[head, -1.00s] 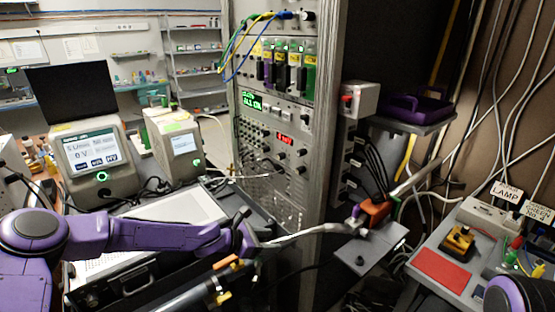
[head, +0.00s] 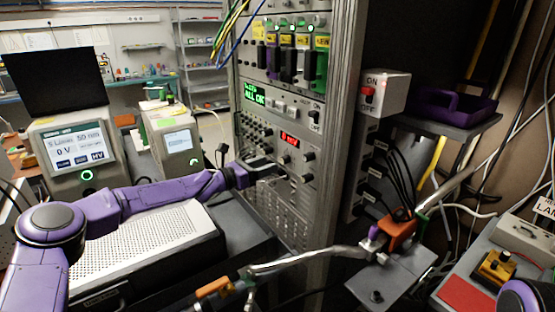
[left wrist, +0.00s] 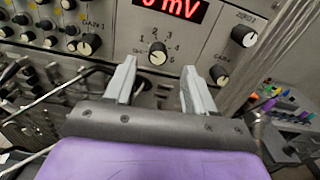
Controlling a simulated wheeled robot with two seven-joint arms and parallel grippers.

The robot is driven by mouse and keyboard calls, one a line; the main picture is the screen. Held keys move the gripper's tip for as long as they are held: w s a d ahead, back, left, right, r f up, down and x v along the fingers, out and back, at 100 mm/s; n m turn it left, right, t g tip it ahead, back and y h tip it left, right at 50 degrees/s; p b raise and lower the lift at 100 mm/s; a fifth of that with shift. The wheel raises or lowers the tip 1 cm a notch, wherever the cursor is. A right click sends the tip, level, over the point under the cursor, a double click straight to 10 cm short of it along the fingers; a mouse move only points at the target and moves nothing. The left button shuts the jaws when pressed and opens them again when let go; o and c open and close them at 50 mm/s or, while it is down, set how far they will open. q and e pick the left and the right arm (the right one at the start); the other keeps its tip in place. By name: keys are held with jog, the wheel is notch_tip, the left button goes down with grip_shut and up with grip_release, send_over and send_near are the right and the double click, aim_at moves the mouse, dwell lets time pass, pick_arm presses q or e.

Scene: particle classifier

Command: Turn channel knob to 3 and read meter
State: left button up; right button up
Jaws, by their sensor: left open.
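The meter (head: 290,140) is a red lit display on the rack panel; in the left wrist view its display (left wrist: 170,8) reads "0 mV", cut off at the top. Below it is the black-and-white channel knob (left wrist: 157,55), ringed by numbers including 1, 2, 3 and 4. I cannot tell for sure which number it points at. My left gripper (left wrist: 158,75) is open and empty, its two pale fingers either side of and below the knob in the picture, apart from it. In the head view my left gripper (head: 262,168) is at the rack front.
Other knobs flank the channel knob, such as the gain knob (left wrist: 89,44) at left and the zero knob (left wrist: 244,35) at right. Cables hang before the left panels. A silvery pipe (head: 320,258) crosses in front of the rack's foot. A perforated box (head: 140,240) lies under my left arm.

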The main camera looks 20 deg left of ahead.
aim_at(281, 161)
pick_arm(q)
jog(key=x, duration=0.4)
jog(key=p+x, duration=0.1)
jog(key=x, duration=0.1)
jog(key=shift+a+f, duration=0.15)
jog(key=shift+f, duration=0.25)
jog(key=shift+s+r, duration=0.15)
jog(key=shift+s, duration=0.05)
jog(key=shift+w, duration=0.1)
grip_shut()
jog(key=shift+f+b, duration=0.2)
jog(key=shift+b, duration=0.25)
jog(key=m+b, duration=1)
jog(key=b, duration=0.4)
jog(key=shift+f, duration=0.15)
jog(key=m+b, duration=0.3)
jog(key=m, duration=0.1)
jog(key=shift+m+b, duration=1.25)
jog(key=shift+m, duration=0.55)
jog(key=shift+r, duration=0.25)
